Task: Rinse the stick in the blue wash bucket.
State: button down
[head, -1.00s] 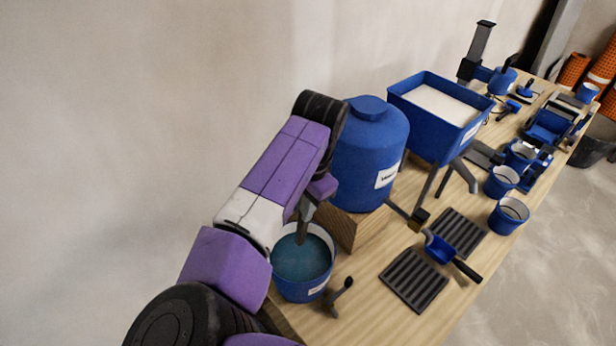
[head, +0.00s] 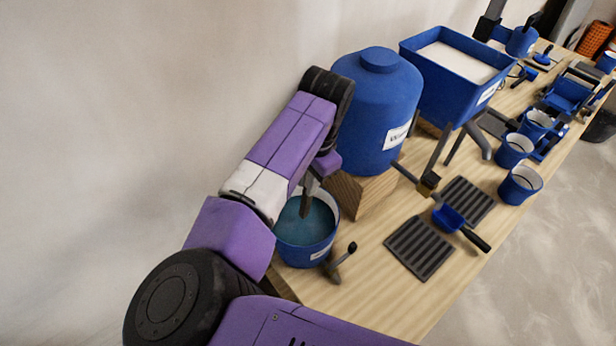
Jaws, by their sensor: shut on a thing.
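The blue wash bucket (head: 308,254) stands at the near left end of the wooden bench, with blue-green water (head: 302,228) inside. My gripper (head: 312,184) is above the bucket, mostly hidden behind my arm. It is shut on the stick (head: 305,204), a thin grey-brown piece that points down into the bucket. Its lower end seems to meet the water; how deep it goes I cannot tell.
A large blue water tank (head: 376,110) on a wooden block (head: 362,196) stands just behind the bucket. A small dark tool (head: 340,264) stands at its right. Dark ribbed mats (head: 420,248), a blue scoop (head: 450,218), cups (head: 520,184) and a blue bin (head: 452,88) of white powder lie further along.

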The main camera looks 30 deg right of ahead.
aim_at(308, 206)
jog(key=shift+f+b, duration=2.25)
jog(key=shift+f, duration=2.45)
jog(key=shift+a, duration=0.1)
